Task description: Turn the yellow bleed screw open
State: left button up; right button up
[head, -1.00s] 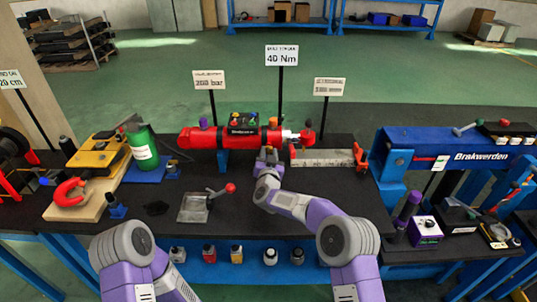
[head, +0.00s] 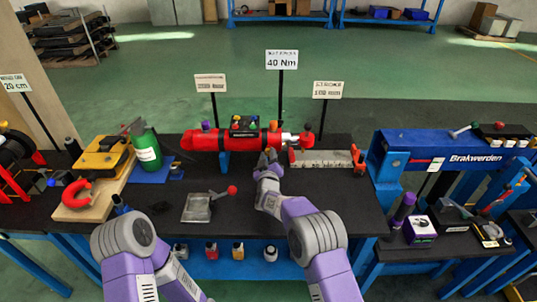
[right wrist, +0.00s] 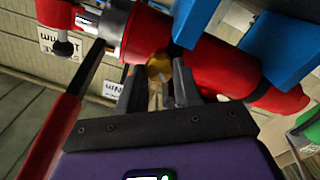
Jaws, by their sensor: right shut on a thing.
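The red cylinder (head: 203,140) lies across a blue support on the black bench, with its silver rod end to the right. In the right wrist view the red cylinder (right wrist: 215,62) runs diagonally above my fingers. The yellow bleed screw (right wrist: 158,67) sits at its underside, near the silver end. My right gripper (right wrist: 156,88) is shut on the screw, one finger on each side; the fingers partly hide it. In the head view my right gripper (head: 268,157) is just in front of the cylinder's right part, and the screw is hidden. My left gripper is out of view; only its arm shows.
A red-knobbed lever on a grey plate (head: 197,209) lies in front of the cylinder. A grey ruled block (head: 322,159) is to the right. A green bottle (head: 146,150) and a red magnet-shaped piece (head: 86,193) stand left. Sign posts rise behind the bench.

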jog(key=n, duration=0.5)
jog(key=shift+n+p, duration=0.4)
jog(key=n, duration=0.2)
jog(key=shift+n, duration=2)
jog(key=shift+f, duration=0.1)
jog(key=o, duration=1.1)
jog(key=shift+c, duration=0.2)
jog(key=shift+s, duration=0.1)
jog(key=s, duration=0.7)
jog(key=shift+s+p, duration=0.2)
jog(key=shift+p, duration=0.2)
